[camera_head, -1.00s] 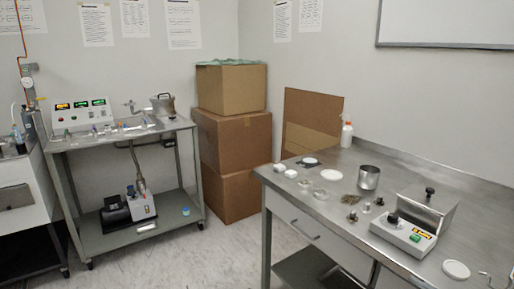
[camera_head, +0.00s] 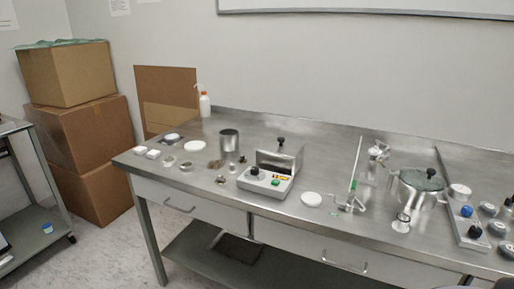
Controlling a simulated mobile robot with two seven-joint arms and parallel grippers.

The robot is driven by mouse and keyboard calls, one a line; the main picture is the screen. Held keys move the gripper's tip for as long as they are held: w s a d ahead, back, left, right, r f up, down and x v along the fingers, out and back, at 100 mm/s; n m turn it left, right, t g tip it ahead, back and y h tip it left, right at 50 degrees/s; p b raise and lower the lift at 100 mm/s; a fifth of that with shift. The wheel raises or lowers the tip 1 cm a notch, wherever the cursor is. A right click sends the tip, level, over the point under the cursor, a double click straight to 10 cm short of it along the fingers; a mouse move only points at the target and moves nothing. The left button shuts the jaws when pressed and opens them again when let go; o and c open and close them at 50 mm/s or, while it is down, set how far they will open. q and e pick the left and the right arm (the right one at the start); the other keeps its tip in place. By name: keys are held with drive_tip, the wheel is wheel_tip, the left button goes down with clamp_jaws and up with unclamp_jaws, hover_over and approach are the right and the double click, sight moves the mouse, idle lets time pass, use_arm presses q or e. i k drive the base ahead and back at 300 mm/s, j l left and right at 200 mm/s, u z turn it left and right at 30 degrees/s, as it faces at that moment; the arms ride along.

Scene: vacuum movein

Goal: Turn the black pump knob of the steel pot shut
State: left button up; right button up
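A steel pot (camera_head: 414,195) with a dark greenish top stands toward the right of the steel bench. A black knob (camera_head: 431,173) shows at its top. Whether this is the pump knob, and whether it is open or shut, I cannot tell at this size. Beside the pot, to its right, a long block carries a blue knob (camera_head: 467,211) and a black knob (camera_head: 475,231). Neither of my grippers is in view.
The steel bench (camera_head: 330,240) runs across the view. A grey control box (camera_head: 265,182), a metal cup (camera_head: 229,141), a glass-and-metal stand (camera_head: 352,200), white discs and small parts stand on it. Cardboard boxes (camera_head: 85,130) are stacked at the left. Floor is open at front left.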

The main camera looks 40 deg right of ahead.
sight(474, 231)
drive_tip(key=z, duration=2.6)
